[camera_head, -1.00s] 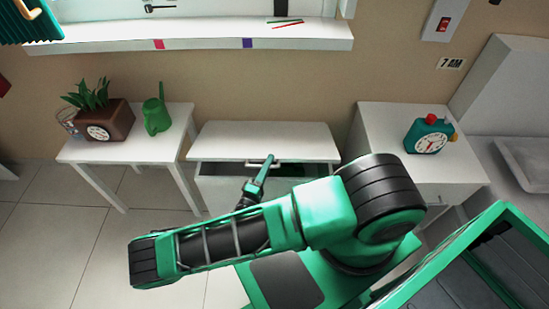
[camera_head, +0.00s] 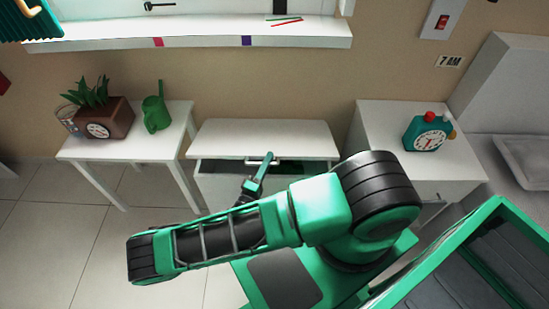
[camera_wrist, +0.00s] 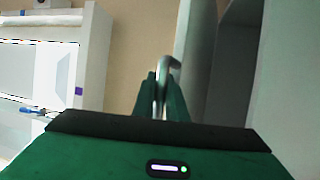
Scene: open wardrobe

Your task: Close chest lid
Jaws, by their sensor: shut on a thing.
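A small metal handle (camera_head: 250,161) sits on that edge. My gripper (camera_head: 268,158) is at the handle. In the wrist view, my gripper (camera_wrist: 160,92) is shut on the metal handle (camera_wrist: 161,75), which shows between its green fingers. My forearm hides much of the chest's lower front.
The left table (camera_head: 160,112) holds a brown planter clock (camera_head: 108,120) and a green watering can (camera_head: 156,112). The right cabinet (camera_head: 385,120) holds a teal clock (camera_head: 428,133). Tiled floor (camera_head: 60,230) is clear at left.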

